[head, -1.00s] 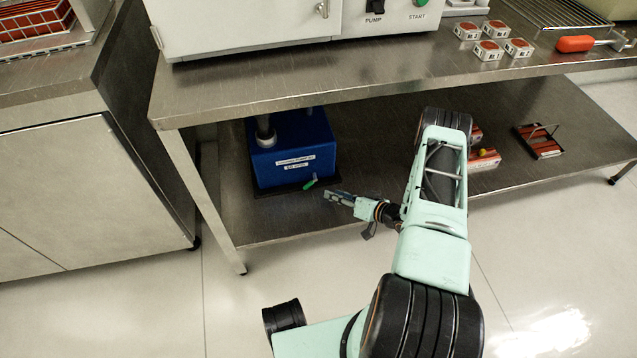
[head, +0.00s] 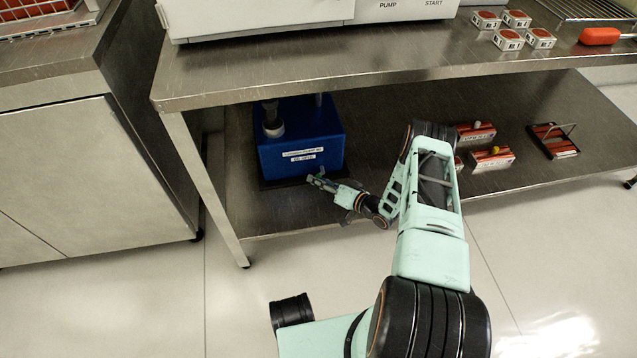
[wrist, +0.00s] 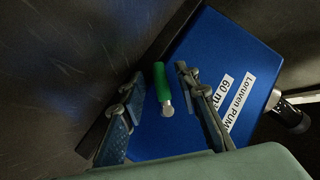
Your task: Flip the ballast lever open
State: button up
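The ballast lever (wrist: 161,82) is a short green handle with a round metal pivot, on the blue pump (wrist: 193,80). In the head view the blue pump (head: 325,135) stands on the lower shelf, and its lever is mostly hidden by my gripper (head: 317,181). In the wrist view my gripper (wrist: 158,79) is open, one finger on each side of the lever. There are visible gaps between the fingers and the lever, so it is not clamped. The depth of the fingers relative to the lever is hard to judge.
The lower shelf (head: 390,105) is dark metal, with the upper bench (head: 400,62) above it. A table leg (head: 205,190) stands left of the pump. Red-and-white boxes (head: 490,157) and a red rack (head: 555,141) sit on the shelf to the right.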

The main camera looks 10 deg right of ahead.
jog(key=shift+w+a, duration=0.1)
jog(key=shift+w, duration=0.05)
jog(key=shift+c, duration=0.4)
grip_shut()
jog(key=n+h+p, duration=0.1)
jog(key=d+n+g+h+p, duration=0.1)
jog(key=p, duration=0.1)
jog(key=shift+f+n+h, duration=0.1)
jog(key=shift+n+h, duration=0.3)
jog(key=shift+d+f+n+g+h+p, duration=0.15)
jog(key=shift+d+n+h+p, duration=0.15)
jog(key=shift+h, duration=0.2)
jog(key=shift+d+n+g+h+p, duration=0.15)
jog(key=shift+n+h+p, duration=0.15)
jog(key=shift+h, duration=0.2)
jog(key=shift+d+f+n+g+h+p, duration=0.1)
jog(key=shift+d+n+h+p, duration=0.1)
jog(key=shift+n+h, duration=0.25)
jog(key=shift+o, duration=0.4)
grip_release()
